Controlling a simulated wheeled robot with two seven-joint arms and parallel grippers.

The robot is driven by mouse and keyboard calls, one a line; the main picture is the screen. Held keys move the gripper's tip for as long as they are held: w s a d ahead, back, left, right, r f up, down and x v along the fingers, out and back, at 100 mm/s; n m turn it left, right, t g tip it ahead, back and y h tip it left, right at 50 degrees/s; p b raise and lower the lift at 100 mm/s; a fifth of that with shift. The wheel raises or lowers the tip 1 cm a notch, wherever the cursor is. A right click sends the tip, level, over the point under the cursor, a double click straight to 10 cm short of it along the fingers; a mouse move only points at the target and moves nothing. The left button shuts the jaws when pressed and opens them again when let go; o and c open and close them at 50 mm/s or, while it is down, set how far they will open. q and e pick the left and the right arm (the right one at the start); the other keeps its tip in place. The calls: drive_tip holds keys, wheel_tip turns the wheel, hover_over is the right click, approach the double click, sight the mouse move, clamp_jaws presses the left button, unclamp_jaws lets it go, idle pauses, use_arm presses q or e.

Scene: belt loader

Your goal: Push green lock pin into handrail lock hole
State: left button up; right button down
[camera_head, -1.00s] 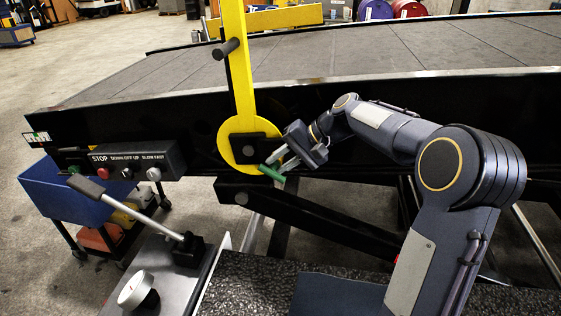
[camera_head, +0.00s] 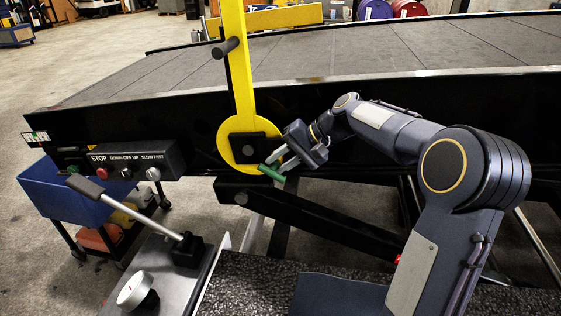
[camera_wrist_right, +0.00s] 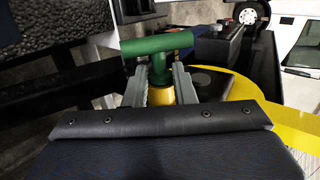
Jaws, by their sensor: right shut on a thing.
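The green lock pin (camera_head: 271,173) is at the lower edge of the yellow handrail's round base (camera_head: 229,149). In the right wrist view the pin (camera_wrist_right: 157,44) shows as a green T-shaped handle with a yellow part below it between the fingers. My right gripper (camera_head: 277,167) is shut on the pin; its two fingers (camera_wrist_right: 159,85) stand on either side of the stem. The handrail (camera_head: 236,60) stands nearly upright. The lock hole is hidden, and I cannot tell how deep the pin sits. My left gripper is not in view.
The black belt frame (camera_head: 380,95) runs behind my right arm. A control box (camera_head: 137,160) with a red STOP button is left of the handrail base.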

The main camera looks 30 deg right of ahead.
drive_tip(key=shift+w+d, duration=0.1)
drive_tip(key=shift+d, duration=0.05)
idle(0.6)
idle(0.6)
drive_tip(key=shift+f, duration=0.1)
idle(0.8)
idle(0.6)
idle(0.6)
drive_tip(key=shift+r, duration=0.25)
idle(0.8)
drive_tip(key=shift+r, duration=0.1)
idle(0.5)
